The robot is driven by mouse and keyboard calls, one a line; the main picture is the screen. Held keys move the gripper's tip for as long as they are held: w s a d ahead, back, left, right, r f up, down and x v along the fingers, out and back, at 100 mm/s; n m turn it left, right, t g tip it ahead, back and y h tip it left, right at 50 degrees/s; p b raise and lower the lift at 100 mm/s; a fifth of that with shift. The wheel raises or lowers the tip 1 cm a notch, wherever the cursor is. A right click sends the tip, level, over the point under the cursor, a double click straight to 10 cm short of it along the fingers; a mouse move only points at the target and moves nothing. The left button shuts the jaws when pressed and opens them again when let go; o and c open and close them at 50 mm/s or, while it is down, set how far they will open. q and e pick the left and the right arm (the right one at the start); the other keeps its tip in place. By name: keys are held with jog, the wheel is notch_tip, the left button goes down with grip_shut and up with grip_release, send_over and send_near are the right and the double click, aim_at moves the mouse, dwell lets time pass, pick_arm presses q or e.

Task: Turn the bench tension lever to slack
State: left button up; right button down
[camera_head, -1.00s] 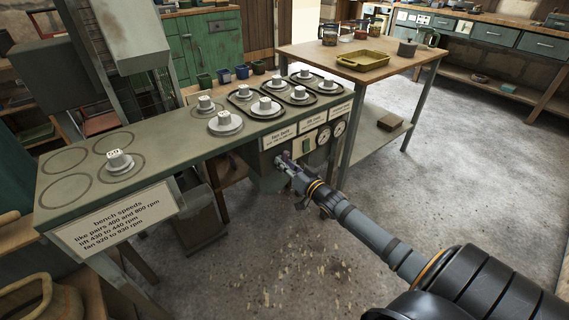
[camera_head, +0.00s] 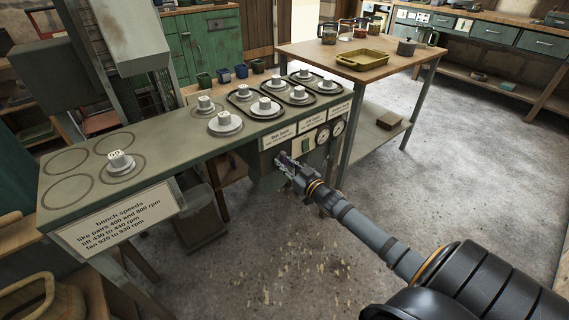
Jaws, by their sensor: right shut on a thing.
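The green bench (camera_head: 165,157) runs from the lower left to the middle of the head view. A control box (camera_head: 266,178) hangs at its right end. My right gripper (camera_head: 284,160) is at the front face of this box, below the labels, and is shut on the tension lever there. The lever is small and mostly hidden by the gripper, so its exact angle cannot be told. My left gripper is not in view.
Pulleys with number tags (camera_head: 225,123) stand on the bench top, and a bench speeds sign (camera_head: 118,219) hangs on its front. Two dials (camera_head: 338,128) sit right of the gripper. A wooden table (camera_head: 392,62) with a yellow tray (camera_head: 362,61) stands behind.

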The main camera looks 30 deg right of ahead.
jog(key=shift+f, duration=0.1)
jog(key=c, duration=1.2)
grip_release()
